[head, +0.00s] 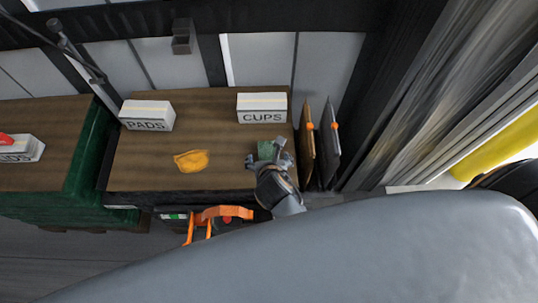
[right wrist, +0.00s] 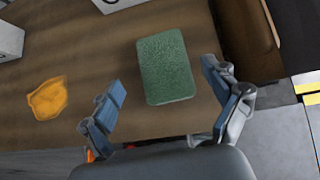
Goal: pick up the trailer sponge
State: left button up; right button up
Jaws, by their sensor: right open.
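The sponge (right wrist: 167,68) is a green rectangular block lying flat on the brown wooden bench top. In the head view the sponge (head: 265,150) is partly hidden behind my right gripper (head: 268,155), near the bench's front right. In the right wrist view my right gripper (right wrist: 170,105) is open, its blue-padded fingers apart on either side of the sponge's near end. Nothing is between the fingertips that I can see them touch. My left gripper is not in view.
An orange-yellow cloth (head: 191,161) lies left of the sponge. A PADS box (head: 147,115) and a CUPS box (head: 262,107) stand behind. Two upright boards (head: 318,150) stand at the bench's right end. An orange-handled item (head: 215,214) is below the front edge.

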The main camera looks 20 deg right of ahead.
aim_at(269, 154)
jog(key=x, duration=0.4)
jog(key=shift+w+d+f, duration=0.1)
jog(key=shift+d+f, duration=0.15)
jog(key=shift+f, duration=0.05)
jog(key=shift+c, duration=0.2)
jog(key=c, duration=0.8)
